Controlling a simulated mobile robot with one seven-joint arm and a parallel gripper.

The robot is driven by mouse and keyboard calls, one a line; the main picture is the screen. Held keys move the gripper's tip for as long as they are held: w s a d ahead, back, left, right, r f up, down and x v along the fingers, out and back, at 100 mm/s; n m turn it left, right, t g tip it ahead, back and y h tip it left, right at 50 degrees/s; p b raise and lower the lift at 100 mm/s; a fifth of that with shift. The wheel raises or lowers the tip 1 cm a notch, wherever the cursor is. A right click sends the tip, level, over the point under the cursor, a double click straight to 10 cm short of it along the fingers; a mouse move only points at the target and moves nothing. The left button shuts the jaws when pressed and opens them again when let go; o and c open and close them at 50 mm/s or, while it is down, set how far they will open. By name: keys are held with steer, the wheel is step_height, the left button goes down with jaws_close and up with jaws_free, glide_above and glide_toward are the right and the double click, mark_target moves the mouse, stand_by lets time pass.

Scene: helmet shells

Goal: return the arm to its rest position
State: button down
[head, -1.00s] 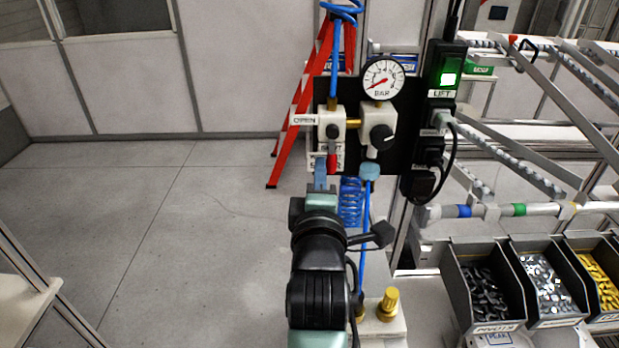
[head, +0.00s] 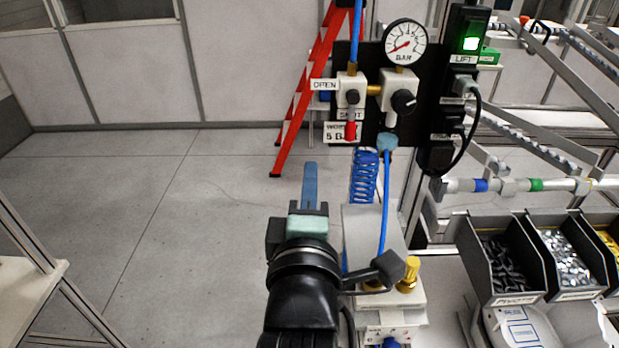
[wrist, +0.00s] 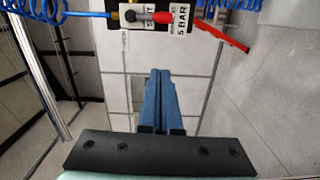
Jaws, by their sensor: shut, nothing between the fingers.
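My gripper (head: 309,188) is in the lower middle of the head view, on my dark arm, with its blue fingers pointing away from me. In the wrist view the two blue fingers (wrist: 158,100) lie side by side, closed together with nothing between them. The gripper is in free air, left of and apart from the air-line panel (head: 370,150). The red valve handle (head: 350,131) on the panel points down; it also shows in the wrist view (wrist: 162,17).
A pressure gauge (head: 405,43) tops the panel. A coiled blue hose (head: 363,176) hangs below it, right of my gripper. A red ladder (head: 308,95) stands behind. Bins of small parts (head: 497,262) are at the right. The floor at left is open; a table corner (head: 30,275) is nearer.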

steer(key=s+r+m+t, duration=0.3)
steer(key=s+r+m, duration=0.1)
steer(key=r, duration=0.5)
steer(key=s+r+m+t+b, duration=0.1)
steer(key=s+r+m+t, duration=0.2)
steer(key=r+m, duration=0.4)
steer(key=s+r+m+t+y+b, duration=0.1)
steer(key=s+r+m+t, duration=0.2)
steer(key=r, duration=0.8)
steer(key=s+m, duration=0.2)
steer(key=m, duration=0.1)
steer(key=shift+r, duration=0.35)
